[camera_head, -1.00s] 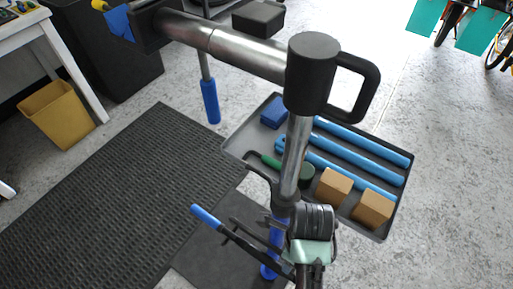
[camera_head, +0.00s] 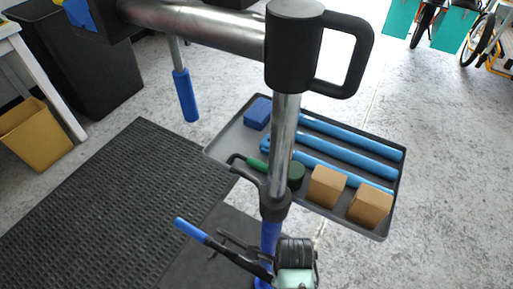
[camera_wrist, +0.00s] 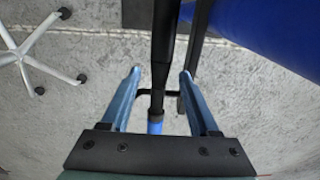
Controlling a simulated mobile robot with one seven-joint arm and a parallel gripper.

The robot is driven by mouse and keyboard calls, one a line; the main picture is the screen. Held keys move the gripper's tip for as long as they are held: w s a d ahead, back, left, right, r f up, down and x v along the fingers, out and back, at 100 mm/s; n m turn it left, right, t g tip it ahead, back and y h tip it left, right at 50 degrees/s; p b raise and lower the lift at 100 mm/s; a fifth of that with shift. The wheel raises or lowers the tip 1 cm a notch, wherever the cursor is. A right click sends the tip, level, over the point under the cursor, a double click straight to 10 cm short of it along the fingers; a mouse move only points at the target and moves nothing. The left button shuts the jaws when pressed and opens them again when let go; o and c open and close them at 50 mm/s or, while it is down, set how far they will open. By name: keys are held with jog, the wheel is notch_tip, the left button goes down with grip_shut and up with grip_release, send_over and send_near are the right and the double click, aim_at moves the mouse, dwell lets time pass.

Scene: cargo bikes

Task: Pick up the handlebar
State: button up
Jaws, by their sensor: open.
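What looks like the handlebar (camera_head: 210,240), a dark bar with a blue grip at its left end, is at the bottom of the head view. A thinner black lever runs beside it, and its right part meets a black and mint-green piece. In the wrist view, a black bar (camera_wrist: 161,70) with a blue end runs down the picture between the fingers. I cannot tell whether it is the same bar. My gripper (camera_wrist: 162,72) is open, its two blue fingers on either side of that bar, with gaps on both sides. How far away the bar is, I cannot tell.
A metal stand (camera_head: 285,140) with a black loop handle rises mid-view. Behind it, a grey tray (camera_head: 225,145) holds blue tubes, brown boxes and a blue block. A black mat (camera_head: 120,200) and yellow bin (camera_head: 38,135) are left. Open floor (camera_head: 450,180) lies right.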

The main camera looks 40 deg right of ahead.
notch_tip(320, 180, down, 2)
jog(key=shift+f, duration=0.15)
grip_shut()
dwell(1.4)
